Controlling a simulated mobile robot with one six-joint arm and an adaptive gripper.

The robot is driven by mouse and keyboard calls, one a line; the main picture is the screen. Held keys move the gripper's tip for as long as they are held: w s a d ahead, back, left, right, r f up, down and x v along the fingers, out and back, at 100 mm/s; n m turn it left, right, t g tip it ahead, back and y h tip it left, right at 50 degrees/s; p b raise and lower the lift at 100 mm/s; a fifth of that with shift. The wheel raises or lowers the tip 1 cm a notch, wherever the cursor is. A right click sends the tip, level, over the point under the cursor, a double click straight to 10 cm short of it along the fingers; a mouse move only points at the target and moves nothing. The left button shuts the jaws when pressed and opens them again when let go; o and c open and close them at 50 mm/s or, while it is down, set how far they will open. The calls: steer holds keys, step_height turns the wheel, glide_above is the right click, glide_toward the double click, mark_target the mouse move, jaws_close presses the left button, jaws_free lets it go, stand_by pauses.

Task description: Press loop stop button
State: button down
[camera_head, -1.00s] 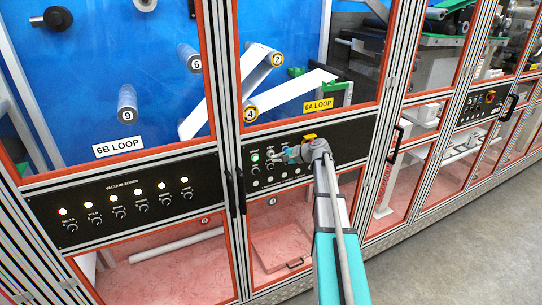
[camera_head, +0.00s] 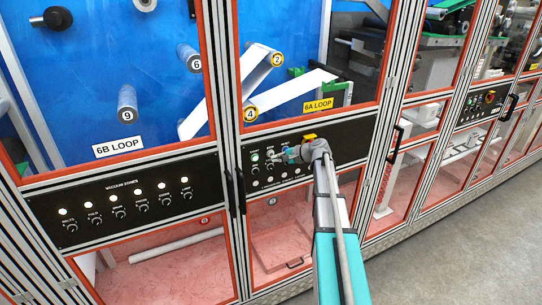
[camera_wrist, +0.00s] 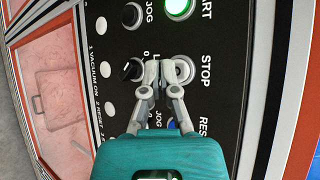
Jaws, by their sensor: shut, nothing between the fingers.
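The button beside the label STOP (camera_wrist: 182,70) has a pale, silvery ring in the wrist view. It lies on a black control panel (camera_head: 361,137) below the 6A LOOP sign. My gripper (camera_wrist: 160,64) is shut and empty. Its fingertips are over the panel and cover the edge of the STOP button nearest them; I cannot tell whether they touch it. In the head view my gripper (camera_head: 277,157) is small in front of the same panel and hides some of its controls.
A lit green START button (camera_wrist: 178,8), a black knob (camera_wrist: 131,69) and a partly hidden blue button (camera_wrist: 172,123) surround the STOP button. Black door handles (camera_head: 241,190) stick out left of the panel. Grey floor (camera_head: 460,230) lies open at right.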

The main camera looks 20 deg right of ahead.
steer(key=shift+w, duration=0.2)
steer(key=shift+w, duration=0.2)
steer(key=shift+w, duration=0.5)
stand_by(1.4)
steer(key=shift+s, duration=1)
steer(key=shift+s+d, duration=0.1)
steer(key=shift+s, duration=2.3)
